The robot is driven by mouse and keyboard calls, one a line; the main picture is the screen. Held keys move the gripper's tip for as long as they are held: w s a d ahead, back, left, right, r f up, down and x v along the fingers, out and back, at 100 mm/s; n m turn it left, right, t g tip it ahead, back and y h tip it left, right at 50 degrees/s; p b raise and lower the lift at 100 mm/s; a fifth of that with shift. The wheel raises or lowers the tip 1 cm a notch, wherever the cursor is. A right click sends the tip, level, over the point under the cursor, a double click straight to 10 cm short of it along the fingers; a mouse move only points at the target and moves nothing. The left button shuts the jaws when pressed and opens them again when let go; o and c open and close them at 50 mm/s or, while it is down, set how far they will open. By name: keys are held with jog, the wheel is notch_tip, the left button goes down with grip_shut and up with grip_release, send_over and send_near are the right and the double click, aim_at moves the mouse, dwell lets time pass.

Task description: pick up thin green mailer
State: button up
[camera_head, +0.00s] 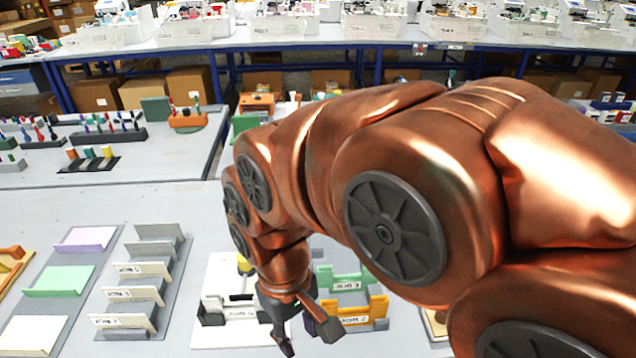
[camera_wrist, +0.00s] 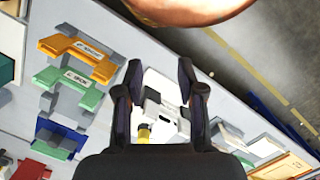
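A thin pale green flat piece with a raised edge (camera_head: 60,281) lies on a grey board at the left in the head view, between a lilac one and a white one. It looks like the green mailer, though I cannot be sure. A green labelled holder (camera_head: 343,279) stands near my gripper and also shows in the wrist view (camera_wrist: 68,88). My gripper (camera_head: 306,336) points down over the table, right of the pale green piece and well apart from it. In the wrist view my gripper (camera_wrist: 160,95) is open, with a white fixture (camera_wrist: 161,108) below and between its fingers.
An orange labelled holder (camera_head: 365,314) stands in front of the green one. A stepped grey rack (camera_head: 160,246) with white labelled plates stands between the pale green piece and my gripper. Pens in stands (camera_head: 92,160) are farther back. Bare table shows behind the rack.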

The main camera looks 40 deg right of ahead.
jog(key=w+d+r+n+h+p, duration=0.1)
jog(key=w+d+r, duration=0.2)
jog(key=w+d, duration=0.8)
jog(key=w+d+r+n+p, duration=0.15)
jog(key=w+d+r, duration=0.25)
jog(key=w+d, duration=0.75)
jog(key=w+d+f+n+p, duration=0.1)
jog(key=w+d+f+n, duration=0.1)
jog(key=w+d+f, duration=0.2)
jog(key=w+d+f+n+t+p, duration=0.1)
jog(key=w+d+f+n, duration=0.2)
jog(key=w+d, duration=0.3)
jog(key=w+d+f+n+y+p, duration=0.1)
jog(key=w+d+f+n, duration=0.2)
jog(key=d, duration=0.7)
jog(key=shift+w+d+f+t, duration=0.1)
jog(key=shift+w+f+t, duration=0.1)
jog(key=shift+w+f, duration=0.4)
jog(key=shift+w+d+f+t, duration=0.1)
jog(key=shift+w+f+t, duration=0.1)
jog(key=shift+w+f, duration=0.35)
jog(key=shift+s+f, duration=0.15)
jog(key=shift+f, duration=0.25)
jog(key=shift+s+a+f+p, duration=0.1)
jog(key=shift+f+p, duration=0.9)
jog(key=shift+f, duration=0.8)
jog(key=shift+s+f+p, duration=0.1)
jog(key=shift+f+p, duration=0.85)
jog(key=shift+f, duration=0.85)
grip_shut()
